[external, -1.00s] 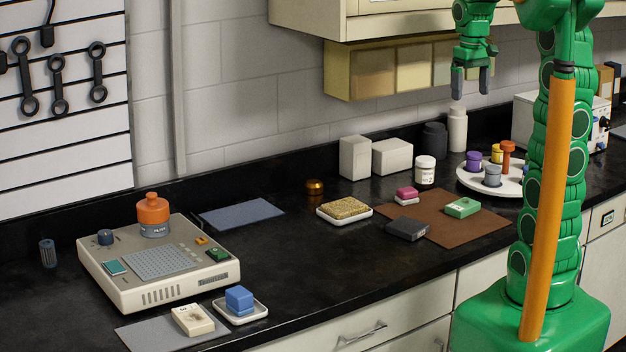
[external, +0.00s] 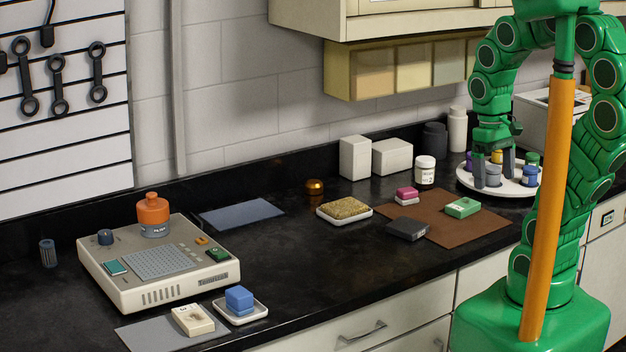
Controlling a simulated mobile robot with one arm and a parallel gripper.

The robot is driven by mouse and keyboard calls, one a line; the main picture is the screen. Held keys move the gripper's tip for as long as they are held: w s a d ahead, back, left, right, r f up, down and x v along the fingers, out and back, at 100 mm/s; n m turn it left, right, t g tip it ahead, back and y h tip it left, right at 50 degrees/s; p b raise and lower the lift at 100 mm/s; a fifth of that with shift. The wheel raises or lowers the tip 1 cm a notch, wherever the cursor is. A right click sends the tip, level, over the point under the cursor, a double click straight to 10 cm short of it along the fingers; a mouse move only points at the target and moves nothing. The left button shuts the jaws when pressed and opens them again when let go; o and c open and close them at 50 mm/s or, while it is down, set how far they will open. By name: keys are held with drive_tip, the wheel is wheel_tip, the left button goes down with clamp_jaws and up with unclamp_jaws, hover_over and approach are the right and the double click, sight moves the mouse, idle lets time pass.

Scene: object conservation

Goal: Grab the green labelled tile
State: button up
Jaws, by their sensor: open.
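A green tile (external: 462,207) with a pale label on top lies on the brown mat (external: 478,230). My gripper (external: 493,172) is open and points down over the round white tray (external: 474,186), behind and to the right of the green tile. Its fingers are apart, on either side of a grey-lidded jar (external: 492,176) in the picture; I cannot tell whether they touch it. The gripper does not touch the green tile.
A dark block (external: 407,228) and a pink-and-white block (external: 406,196) lie near the tile. A white jar (external: 425,171) stands behind the mat. More small jars sit on the tray. The counter's middle (external: 310,255) is clear.

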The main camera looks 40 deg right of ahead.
drive_tip(key=shift+s+a+f, duration=0.15)
drive_tip(key=shift+s+f, duration=0.4)
drive_tip(key=shift+s, duration=0.35)
drive_tip(key=shift+c, duration=0.8)
drive_tip(key=shift+w, duration=0.1)
drive_tip(key=m+t, duration=0.2)
drive_tip(key=m, duration=1.5)
hover_over(463, 204)
drive_tip(key=f, duration=0.9)
drive_tip(key=shift+s+d+f, duration=0.2)
drive_tip(key=shift+d+f, duration=0.05)
drive_tip(key=shift+f, duration=0.15)
drive_tip(key=shift+w+a+f, duration=0.1)
drive_tip(key=shift+a+f, duration=0.05)
drive_tip(key=shift+f, duration=1.85)
drive_tip(key=shift+w+a+f, duration=0.1)
drive_tip(key=shift+f, duration=1.85)
